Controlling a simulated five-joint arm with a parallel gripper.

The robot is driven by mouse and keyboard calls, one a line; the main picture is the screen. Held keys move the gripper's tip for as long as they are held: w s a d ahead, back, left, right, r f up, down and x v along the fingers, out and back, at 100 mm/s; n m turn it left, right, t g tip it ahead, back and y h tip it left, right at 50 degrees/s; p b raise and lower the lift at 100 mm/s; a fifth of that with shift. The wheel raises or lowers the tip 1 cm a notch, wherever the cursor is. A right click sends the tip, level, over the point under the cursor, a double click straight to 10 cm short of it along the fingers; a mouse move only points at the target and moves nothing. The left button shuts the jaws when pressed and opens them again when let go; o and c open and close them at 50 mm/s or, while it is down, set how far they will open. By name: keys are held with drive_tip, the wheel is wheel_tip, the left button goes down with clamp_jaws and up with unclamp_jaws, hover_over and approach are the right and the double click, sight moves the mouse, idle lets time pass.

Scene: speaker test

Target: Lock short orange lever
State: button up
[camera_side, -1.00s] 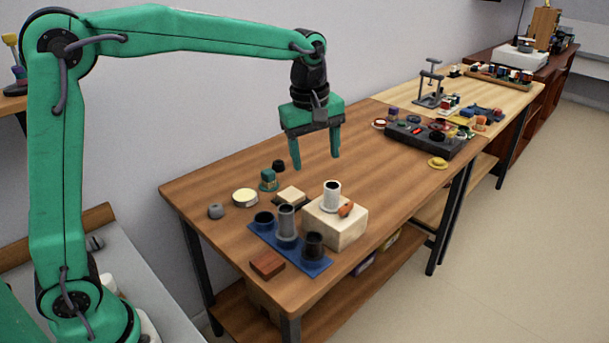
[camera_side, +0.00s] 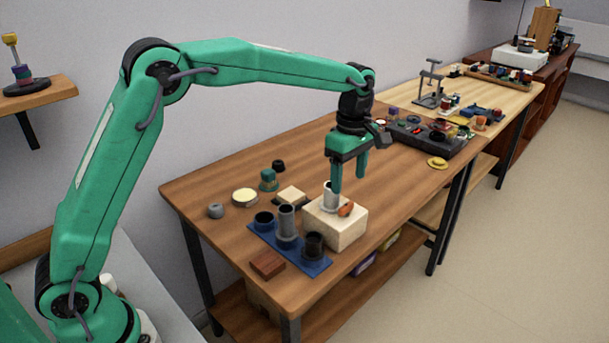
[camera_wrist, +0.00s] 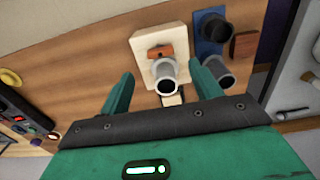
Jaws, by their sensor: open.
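The short orange lever (camera_side: 346,209) sits on the cream block (camera_side: 338,232), beside an upright grey-white tube (camera_side: 326,203). In the wrist view the orange lever (camera_wrist: 153,50) lies against the far side of the tube (camera_wrist: 165,78), on the pale block (camera_wrist: 146,46). My gripper (camera_side: 348,186) is open and empty, pointing down just above the block. In the side view its fingers overlap the tube's top; contact cannot be told. In the wrist view my gripper's fingers (camera_wrist: 163,88) stand apart, with the tube's opening between them.
A blue base (camera_side: 312,266) with several dark tubes stands left of the block, with a brown block (camera_side: 267,264) in front. Behind are a round tin (camera_side: 244,197) and small items. Wood between is clear.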

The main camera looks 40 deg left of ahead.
sight(346, 205)
drive_tip(key=shift+f, duration=3.55)
drive_tip(key=c, duration=1)
